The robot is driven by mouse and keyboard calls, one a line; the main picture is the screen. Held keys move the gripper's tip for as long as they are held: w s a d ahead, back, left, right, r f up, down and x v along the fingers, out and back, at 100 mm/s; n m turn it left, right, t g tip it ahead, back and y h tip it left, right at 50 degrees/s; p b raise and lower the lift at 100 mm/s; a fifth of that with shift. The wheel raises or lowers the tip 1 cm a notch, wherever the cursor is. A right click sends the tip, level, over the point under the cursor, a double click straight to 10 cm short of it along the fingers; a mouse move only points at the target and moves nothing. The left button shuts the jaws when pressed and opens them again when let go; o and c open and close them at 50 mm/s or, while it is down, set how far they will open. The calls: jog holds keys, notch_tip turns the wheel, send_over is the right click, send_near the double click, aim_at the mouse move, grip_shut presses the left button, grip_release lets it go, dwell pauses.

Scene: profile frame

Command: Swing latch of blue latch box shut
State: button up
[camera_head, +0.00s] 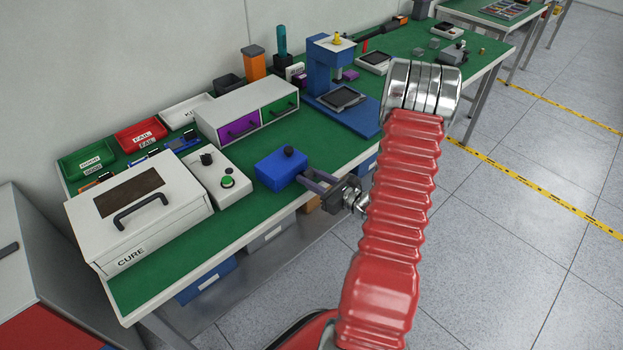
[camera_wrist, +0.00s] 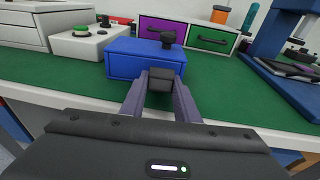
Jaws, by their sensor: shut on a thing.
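The blue latch box (camera_head: 279,170) sits near the front edge of the green bench top, with a black knob on its top. It also shows in the wrist view (camera_wrist: 135,62), its front face towards me. My gripper (camera_head: 307,181) reaches over the bench edge to the right front of the box. In the wrist view my gripper (camera_wrist: 160,78) has its two grey fingers shut on a small dark block, the latch (camera_wrist: 160,92), at the front of the box. The back of the latch and how it joins the box are hidden.
A white control box (camera_head: 217,180) with a green button stands left of the blue box. A drawer unit (camera_head: 246,110) with purple and green fronts is behind it. A blue press (camera_head: 330,75) stands to the right. The green bench top (camera_head: 334,154) is clear right of the box.

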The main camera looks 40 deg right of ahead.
jog(key=shift+w+a+r+g, duration=0.15)
jog(key=shift+r+g, duration=0.15)
jog(key=shift+g, duration=0.4)
jog(key=shift+w+d+r+g, duration=0.15)
jog(key=shift+r+g, duration=0.1)
jog(key=shift+g, duration=0.45)
jog(key=o, duration=1)
jog(key=shift+o, duration=0.2)
jog(key=shift+s, duration=0.1)
jog(key=v, duration=1.3)
jog(key=shift+s+r, duration=0.2)
jog(key=shift+s, duration=0.05)
